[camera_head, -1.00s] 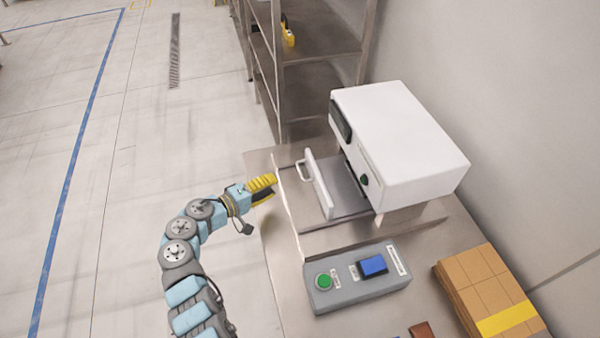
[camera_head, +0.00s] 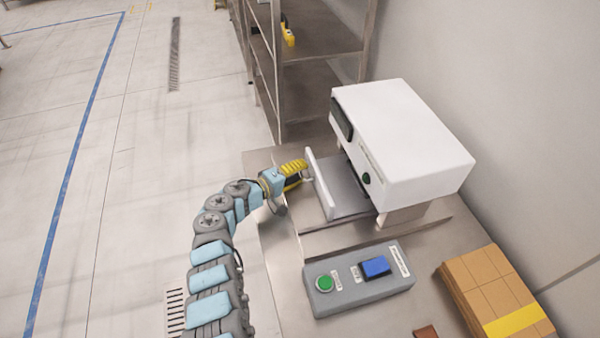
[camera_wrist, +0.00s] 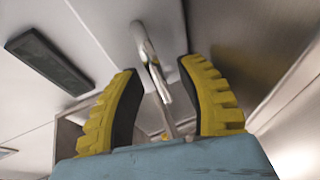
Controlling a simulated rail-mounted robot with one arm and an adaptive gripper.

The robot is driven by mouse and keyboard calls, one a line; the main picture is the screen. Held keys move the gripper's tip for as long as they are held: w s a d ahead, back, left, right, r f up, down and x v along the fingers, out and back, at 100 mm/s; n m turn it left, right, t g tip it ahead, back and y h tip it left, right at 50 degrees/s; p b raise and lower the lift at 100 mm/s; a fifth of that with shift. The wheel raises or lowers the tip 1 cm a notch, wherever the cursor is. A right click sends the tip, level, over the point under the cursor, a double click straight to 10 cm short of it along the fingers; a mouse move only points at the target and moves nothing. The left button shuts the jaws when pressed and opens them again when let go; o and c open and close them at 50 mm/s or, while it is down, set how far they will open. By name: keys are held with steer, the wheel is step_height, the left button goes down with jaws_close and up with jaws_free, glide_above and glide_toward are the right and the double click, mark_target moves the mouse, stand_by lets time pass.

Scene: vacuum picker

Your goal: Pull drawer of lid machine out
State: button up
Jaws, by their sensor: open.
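The lid machine (camera_head: 410,135) is a white box on a metal table. Its drawer (camera_head: 345,187) sticks out to the left, partly pulled out, with an upright front panel (camera_head: 319,184). My gripper (camera_head: 304,172) has yellow fingers and is at the drawer handle, which it mostly hides in the head view. In the wrist view the metal handle (camera_wrist: 150,62) runs between the two open fingers (camera_wrist: 163,100). The fingers stand on both sides of the handle with visible gaps.
A grey control box (camera_head: 358,283) with a green button and a blue switch stands in front of the machine. Cardboard boxes (camera_head: 490,290) lie at the right. A metal shelf (camera_head: 310,75) stands behind. The floor to the left is clear.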

jaws_close()
stand_by(0.5)
